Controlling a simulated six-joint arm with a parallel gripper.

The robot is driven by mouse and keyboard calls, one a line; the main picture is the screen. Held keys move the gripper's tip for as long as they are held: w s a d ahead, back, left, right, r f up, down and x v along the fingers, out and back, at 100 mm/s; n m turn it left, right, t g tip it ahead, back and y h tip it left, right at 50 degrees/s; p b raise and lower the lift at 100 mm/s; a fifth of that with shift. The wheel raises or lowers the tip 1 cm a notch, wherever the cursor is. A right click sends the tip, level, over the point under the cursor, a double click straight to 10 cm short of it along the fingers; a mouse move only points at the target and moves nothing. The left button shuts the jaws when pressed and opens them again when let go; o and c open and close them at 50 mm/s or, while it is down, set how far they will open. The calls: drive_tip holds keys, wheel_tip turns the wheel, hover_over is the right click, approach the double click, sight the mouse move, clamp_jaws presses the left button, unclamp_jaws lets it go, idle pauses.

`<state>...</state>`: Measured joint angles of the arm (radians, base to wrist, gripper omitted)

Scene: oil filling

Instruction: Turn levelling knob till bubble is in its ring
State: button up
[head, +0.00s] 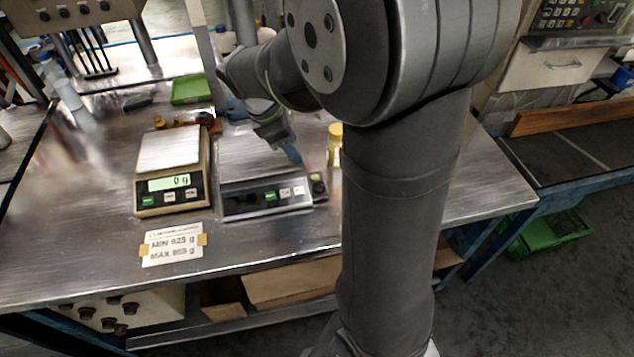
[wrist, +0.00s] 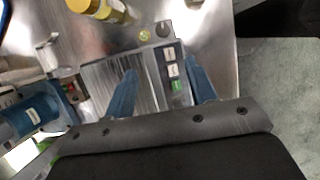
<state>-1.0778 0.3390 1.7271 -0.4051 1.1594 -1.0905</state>
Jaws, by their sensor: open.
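The right-hand scale (head: 268,197) has a dark front panel with small buttons and a metal pan. At its right front corner is a small dark block (head: 319,187) with a round part on top. In the wrist view the scale pan (wrist: 98,90) lies below two small round parts: a yellow-green disc (wrist: 145,35), which looks like the bubble level, and a greyish round knob (wrist: 163,29). The bubble's place in its ring is too small to tell. My gripper (wrist: 160,70) is open and empty, its blue fingers above the scale, short of the knob.
A second scale (head: 172,171) reading 0 g stands to the left, behind a MIN/MAX label card (head: 173,245). A green tray (head: 188,89) lies farther back.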

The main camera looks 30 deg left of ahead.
drive_tip(key=n, duration=0.2)
approach(319, 185)
drive_tip(key=x, duration=0.8)
drive_tip(key=shift+d+f, duration=0.1)
drive_tip(key=shift+f, duration=0.15)
drive_tip(key=c, duration=1)
